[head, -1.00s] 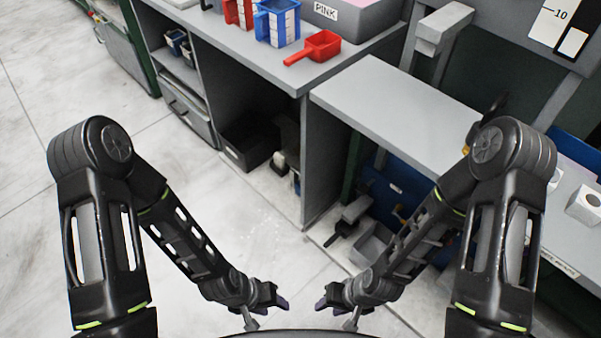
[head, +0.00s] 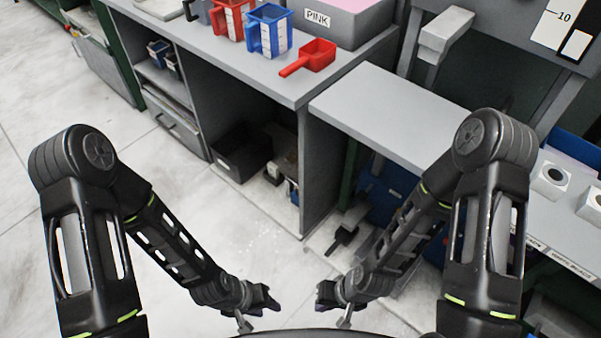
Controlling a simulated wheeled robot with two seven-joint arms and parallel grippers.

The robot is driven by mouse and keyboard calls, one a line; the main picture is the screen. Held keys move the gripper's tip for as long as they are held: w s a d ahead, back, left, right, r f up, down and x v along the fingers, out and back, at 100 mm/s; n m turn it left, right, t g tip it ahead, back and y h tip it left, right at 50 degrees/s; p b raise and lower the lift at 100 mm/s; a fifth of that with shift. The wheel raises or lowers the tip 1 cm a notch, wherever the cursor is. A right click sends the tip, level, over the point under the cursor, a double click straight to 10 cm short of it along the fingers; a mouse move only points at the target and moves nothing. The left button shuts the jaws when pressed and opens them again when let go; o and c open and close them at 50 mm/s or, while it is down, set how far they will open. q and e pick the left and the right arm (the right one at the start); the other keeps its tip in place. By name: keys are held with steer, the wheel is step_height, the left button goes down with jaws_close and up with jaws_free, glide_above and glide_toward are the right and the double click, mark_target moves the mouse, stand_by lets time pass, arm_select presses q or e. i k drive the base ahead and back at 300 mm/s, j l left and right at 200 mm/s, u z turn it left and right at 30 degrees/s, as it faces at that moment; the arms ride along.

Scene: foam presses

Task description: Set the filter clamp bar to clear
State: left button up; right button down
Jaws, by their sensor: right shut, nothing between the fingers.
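I cannot make out the filter clamp bar for certain. Under the right bench, a blue unit (head: 378,200) is partly hidden behind my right arm, and a dark handle-like part (head: 341,238) shows low beside it. My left gripper (head: 270,304) hangs low over the floor at the bottom middle, apart from everything. Its fingers are too small and dark to tell open from shut. My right gripper (head: 321,297) is close to its right, shut and empty, also away from the benches.
The left bench (head: 240,62) holds blue (head: 270,30) and red (head: 232,18) jugs, a red scoop (head: 309,57) and a grey bin marked PINK (head: 345,22). The right bench (head: 385,115) stands close ahead. Floor (head: 150,165) is clear at left.

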mark_target(290, 178)
steer(key=i+j, duration=0.25)
steer(key=i+j+z, duration=0.1)
steer(key=j, duration=0.35)
steer(key=i+j, duration=0.55)
steer(key=j, duration=0.2)
steer(key=i+j+z, duration=0.1)
steer(key=i+j, duration=0.35)
steer(key=j, duration=0.3)
